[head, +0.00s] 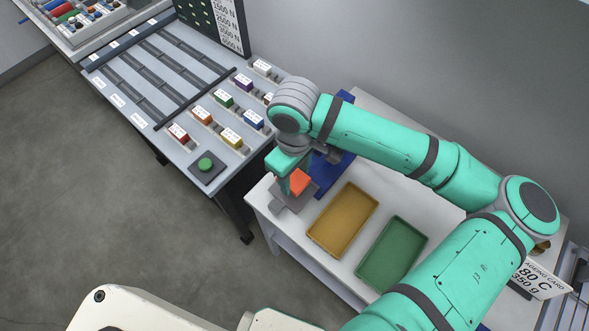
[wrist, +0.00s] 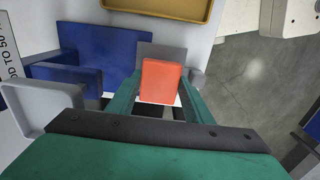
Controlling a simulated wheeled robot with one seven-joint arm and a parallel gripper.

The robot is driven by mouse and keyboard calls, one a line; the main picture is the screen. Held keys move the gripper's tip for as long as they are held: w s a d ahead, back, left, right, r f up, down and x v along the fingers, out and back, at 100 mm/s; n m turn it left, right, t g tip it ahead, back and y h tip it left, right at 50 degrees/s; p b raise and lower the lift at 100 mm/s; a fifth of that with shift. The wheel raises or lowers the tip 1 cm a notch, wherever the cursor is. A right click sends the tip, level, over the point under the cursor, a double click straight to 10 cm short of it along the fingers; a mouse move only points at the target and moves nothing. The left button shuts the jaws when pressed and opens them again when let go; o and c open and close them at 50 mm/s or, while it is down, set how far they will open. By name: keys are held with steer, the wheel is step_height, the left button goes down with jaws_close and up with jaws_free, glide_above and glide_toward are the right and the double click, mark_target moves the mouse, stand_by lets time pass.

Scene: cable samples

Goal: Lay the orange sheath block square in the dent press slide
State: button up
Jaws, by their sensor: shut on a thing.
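The orange sheath block (head: 299,181) is between the fingers of my gripper (head: 291,184), at the front left of the white table. In the wrist view the block (wrist: 161,80) sits upright in the picture between the two teal fingertips (wrist: 160,100), and my gripper is shut on it. The dent press has a blue body (head: 337,166) that also shows in the wrist view (wrist: 108,52). Its grey slide (head: 284,203) lies beneath and around the block, and a grey plate (wrist: 150,50) shows behind it. I cannot tell whether the block touches the slide.
A yellow tray (head: 343,220) and a green tray (head: 392,254) stand right of the press on the white table (head: 262,207). A grey bench (head: 152,112) at the left holds several small coloured labelled blocks and a green button (head: 205,164). A gap of floor separates bench and table.

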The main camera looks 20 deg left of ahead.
steer(key=shift+f, duration=2.05)
steer(key=shift+s+f, duration=0.1)
steer(key=shift+f, duration=0.2)
steer(key=o, duration=1.2)
steer(key=shift+r, duration=0.1)
